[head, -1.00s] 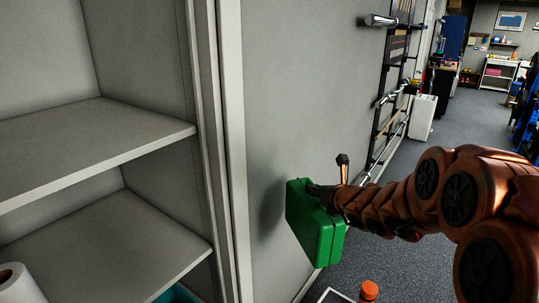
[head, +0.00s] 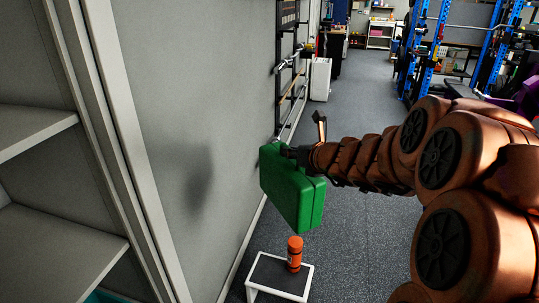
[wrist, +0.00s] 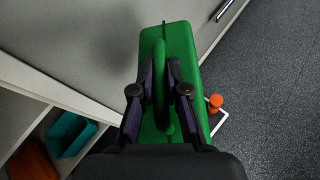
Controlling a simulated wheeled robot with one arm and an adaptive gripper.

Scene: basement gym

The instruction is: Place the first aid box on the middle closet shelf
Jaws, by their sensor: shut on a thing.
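The first aid box is a green case (head: 290,190) hanging upright from my gripper (head: 294,153) in the head view. In the wrist view the case (wrist: 181,52) lies below the gripper (wrist: 164,88), whose two fingers are closed around its green handle. The case is held in the air close to the grey wall, to the right of the closet. The closet shelves show at the left edge of the head view: one higher shelf (head: 32,128) and one lower shelf (head: 62,252). The visible part of both is bare. Most of the closet is out of view.
The closet's right side frame (head: 115,130) stands between the case and the shelves. A small step stool (head: 281,276) with an orange bottle (head: 294,253) stands below the case. A teal bin (wrist: 69,133) sits low in the closet. Open floor (head: 365,130) lies to the right, with blue racks (head: 431,55) beyond.

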